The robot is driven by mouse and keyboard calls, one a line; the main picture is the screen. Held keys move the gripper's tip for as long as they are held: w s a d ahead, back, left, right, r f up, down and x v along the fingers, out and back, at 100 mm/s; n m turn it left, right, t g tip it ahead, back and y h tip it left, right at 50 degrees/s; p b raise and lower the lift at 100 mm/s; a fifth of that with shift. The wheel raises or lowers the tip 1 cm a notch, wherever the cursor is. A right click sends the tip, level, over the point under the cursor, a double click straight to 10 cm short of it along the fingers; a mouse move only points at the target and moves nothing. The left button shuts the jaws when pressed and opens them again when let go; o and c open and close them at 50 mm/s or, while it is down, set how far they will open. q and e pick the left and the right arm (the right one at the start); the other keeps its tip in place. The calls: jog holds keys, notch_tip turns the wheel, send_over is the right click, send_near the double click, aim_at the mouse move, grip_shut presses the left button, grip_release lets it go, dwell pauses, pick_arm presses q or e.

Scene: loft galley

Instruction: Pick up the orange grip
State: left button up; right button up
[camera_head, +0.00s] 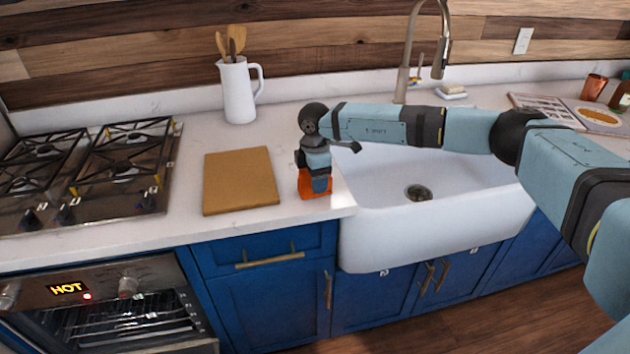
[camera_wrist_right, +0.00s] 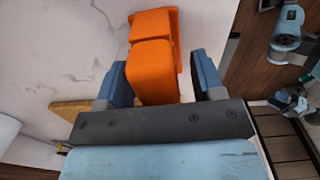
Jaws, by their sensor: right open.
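The orange grip (camera_head: 306,187) sits on the white counter between the cutting board and the sink. In the right wrist view the orange grip (camera_wrist_right: 154,60) is a blocky orange piece in two sections. My right gripper (camera_head: 318,183) is above it, pointing down, and hides much of it in the head view. In the right wrist view the two blue fingers of my right gripper (camera_wrist_right: 155,82) are open, one on each side of the near part of the grip. Gaps show beside the grip, most clearly on the right.
A wooden cutting board (camera_head: 240,182) lies just left of the grip. The white sink (camera_head: 435,225) is close on the right, and the counter's front edge is near. A gas stove (camera_head: 95,165) is at the left. A white pitcher (camera_head: 238,95) with wooden utensils stands behind.

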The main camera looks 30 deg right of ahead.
jog(key=c, duration=1)
jog(key=shift+r, duration=0.15)
notch_tip(320, 180, up, 20)
jog(key=shift+b, duration=0.3)
jog(key=o, duration=0.3)
jog(key=c, duration=0.3)
jog(key=shift+r+p, duration=1.95)
jog(key=shift+r, duration=0.95)
